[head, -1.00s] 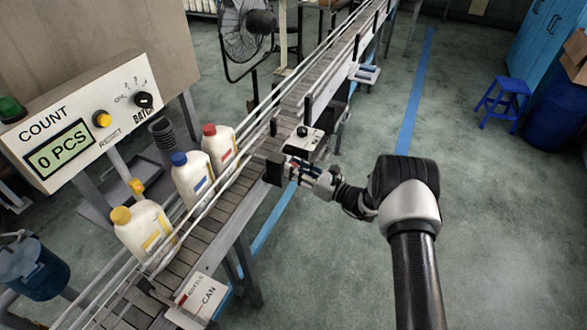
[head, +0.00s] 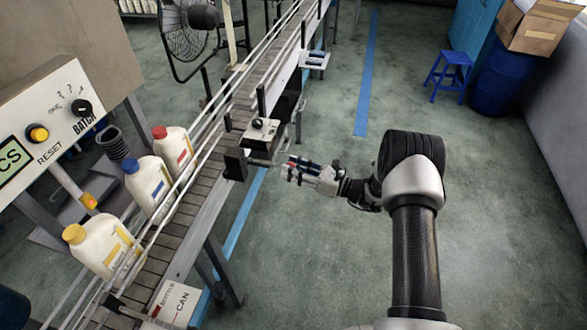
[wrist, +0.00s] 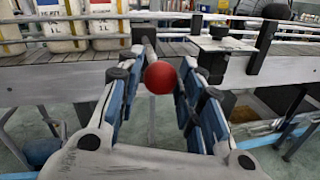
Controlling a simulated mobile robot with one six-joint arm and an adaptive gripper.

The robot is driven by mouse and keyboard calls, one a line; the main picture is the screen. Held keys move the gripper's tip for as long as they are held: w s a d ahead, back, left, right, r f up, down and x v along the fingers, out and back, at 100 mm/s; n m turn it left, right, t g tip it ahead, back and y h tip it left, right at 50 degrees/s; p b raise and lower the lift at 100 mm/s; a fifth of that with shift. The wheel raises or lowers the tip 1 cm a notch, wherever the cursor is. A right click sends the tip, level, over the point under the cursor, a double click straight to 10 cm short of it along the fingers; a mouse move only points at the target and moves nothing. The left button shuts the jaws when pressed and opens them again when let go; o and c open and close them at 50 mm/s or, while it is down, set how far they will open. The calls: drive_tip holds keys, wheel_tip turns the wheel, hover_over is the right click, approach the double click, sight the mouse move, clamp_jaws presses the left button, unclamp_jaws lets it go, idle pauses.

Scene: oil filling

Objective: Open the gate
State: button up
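The gate at the conveyor's near side shows as a black block (head: 235,163) at the belt edge, with a thin rod reaching out toward my gripper. A red ball knob (wrist: 160,77) shows in the middle of the wrist view. My gripper (head: 287,167) is right of the block, at the knob's end of the rod. How deep the knob sits between the fingertips is hard to tell.
A control panel (head: 45,130) is at left.

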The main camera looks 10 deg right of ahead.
drive_tip(key=shift+o, duration=1.3)
drive_tip(key=shift+d, duration=0.1)
drive_tip(key=v, duration=1.2)
drive_tip(key=s+a+r+n+g+h, duration=0.2)
drive_tip(key=s+a+r+n+g, duration=0.3)
drive_tip(key=s+r+n, duration=0.3)
drive_tip(key=s+a+r+n+g+h, duration=0.35)
drive_tip(key=s+a+r+n, duration=0.3)
drive_tip(key=r, duration=0.25)
drive_tip(key=s+d+r+n+t+h, duration=0.1)
drive_tip(key=s+d+r+n+h, duration=0.1)
drive_tip(key=s, duration=0.4)
drive_tip(key=s+d+r+n+t+h+b, duration=0.1)
drive_tip(key=s+d+r+n+h, duration=0.1)
drive_tip(key=s+n, duration=0.4)
drive_tip(key=s+d+r+n+t+h, duration=0.2)
drive_tip(key=s+d+n+h, duration=0.2)
drive_tip(key=s+h, duration=0.2)
drive_tip(key=shift+s+d+b, duration=0.3)
drive_tip(key=shift+s+b, duration=0.05)
drive_tip(key=shift+s, duration=0.05)
